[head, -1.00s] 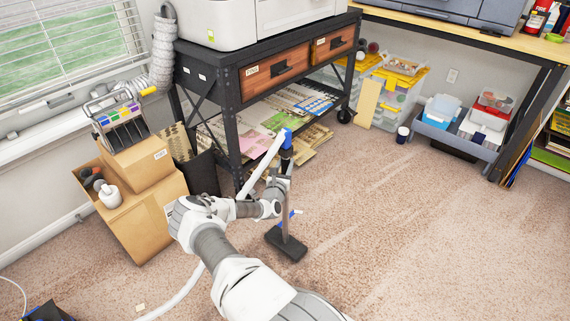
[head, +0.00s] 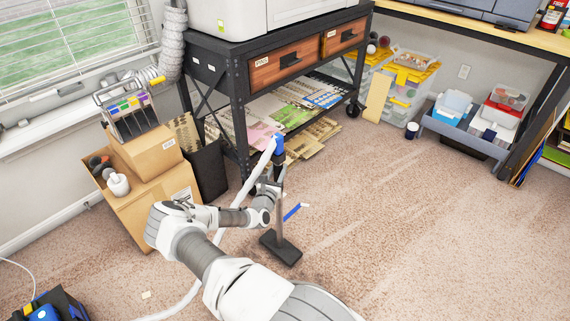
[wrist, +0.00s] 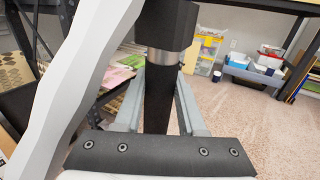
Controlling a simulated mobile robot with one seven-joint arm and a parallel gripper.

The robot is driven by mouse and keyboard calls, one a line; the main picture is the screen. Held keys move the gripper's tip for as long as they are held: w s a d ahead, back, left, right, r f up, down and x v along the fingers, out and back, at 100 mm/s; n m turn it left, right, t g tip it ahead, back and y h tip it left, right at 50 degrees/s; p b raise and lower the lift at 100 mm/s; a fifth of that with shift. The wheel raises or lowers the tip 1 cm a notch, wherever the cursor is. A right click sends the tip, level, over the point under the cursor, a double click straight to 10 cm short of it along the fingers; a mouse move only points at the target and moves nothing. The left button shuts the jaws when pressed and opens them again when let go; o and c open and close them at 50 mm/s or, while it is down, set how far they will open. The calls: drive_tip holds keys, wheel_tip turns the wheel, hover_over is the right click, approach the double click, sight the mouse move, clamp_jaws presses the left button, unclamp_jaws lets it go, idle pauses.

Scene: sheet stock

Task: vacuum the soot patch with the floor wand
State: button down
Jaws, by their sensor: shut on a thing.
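The floor wand (head: 279,215) stands nearly upright, with a blue top, a grey tube and a flat black head (head: 281,248) at carpet level. A white hose (head: 235,215) runs from its top down towards the lower left. My gripper (head: 272,187) is shut on the wand's upper part. In the wrist view, the wand's dark shaft (wrist: 160,90) is between my two grey fingers, with the hose (wrist: 75,80) passing close on the left. I cannot make out a distinct soot patch; the carpet (head: 400,230) shows only pale streaks, and my arm hides some of it.
A black cart (head: 238,110) stands behind the wand, with cardboard boxes (head: 150,200) and a black bin (head: 207,165) to its left. A small blue-and-white object (head: 294,211) lies beside the wand. A blue-and-black machine (head: 48,308) is at lower left.

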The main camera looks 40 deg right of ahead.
drive_tip(key=s+a+r+b, duration=0.1)
drive_tip(key=a+r+b, duration=0.1)
drive_tip(key=a, duration=3)
drive_tip(key=s+a+r+b, duration=0.1)
drive_tip(key=a+b, duration=0.4)
drive_tip(key=a, duration=2.6)
drive_tip(key=shift+a+r, duration=0.4)
drive_tip(key=shift+d, duration=0.15)
